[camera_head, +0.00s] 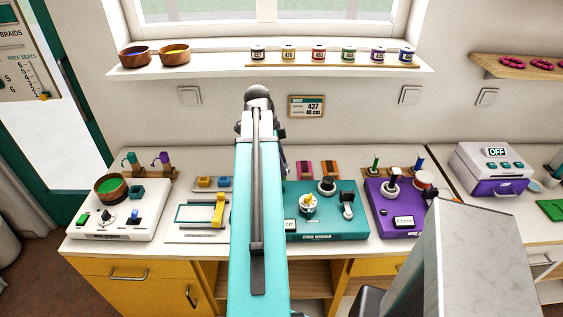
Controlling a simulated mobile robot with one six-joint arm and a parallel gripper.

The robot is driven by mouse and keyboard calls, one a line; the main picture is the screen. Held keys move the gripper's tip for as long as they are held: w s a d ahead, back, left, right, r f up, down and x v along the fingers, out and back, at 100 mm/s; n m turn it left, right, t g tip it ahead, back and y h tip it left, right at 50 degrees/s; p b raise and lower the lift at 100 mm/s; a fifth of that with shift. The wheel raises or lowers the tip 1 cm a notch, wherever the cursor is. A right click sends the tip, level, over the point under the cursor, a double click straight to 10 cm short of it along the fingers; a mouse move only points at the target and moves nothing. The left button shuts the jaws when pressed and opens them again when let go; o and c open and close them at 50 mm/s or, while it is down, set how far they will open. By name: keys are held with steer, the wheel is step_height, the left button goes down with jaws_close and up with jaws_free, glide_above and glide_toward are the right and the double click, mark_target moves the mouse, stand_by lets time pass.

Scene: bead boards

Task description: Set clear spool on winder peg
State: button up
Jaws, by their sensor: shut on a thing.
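My arm (260,200) rises through the middle of the picture to a dark joint near the wall. My gripper is not in view; the arm hides whatever lies behind it. I cannot make out a clear spool. A teal board (345,225) on the counter right of my arm has a "cm" label, a yellow and white part (308,204), a dark round knob (327,185) and a dark upright part (347,200). It may be the winder, but I cannot tell which part is its peg.
A purple board (378,222) stands to the right, then a white and purple machine (490,165) reading "OFF". A white board (82,228) with a brown bowl (111,185) is at left. Several labelled spools (319,54) line the sill. A card (306,106) reads 437, 40 cm.

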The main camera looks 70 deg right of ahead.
steer(key=shift+f+b, duration=1.75)
steer(key=shift+f, duration=1.05)
steer(key=shift+f+b, duration=0.85)
steer(key=shift+f, duration=1)
steer(key=o, duration=1.1)
steer(key=shift+r, duration=0.1)
steer(key=shift+r+p, duration=2.35)
steer(key=shift+r, duration=1.05)
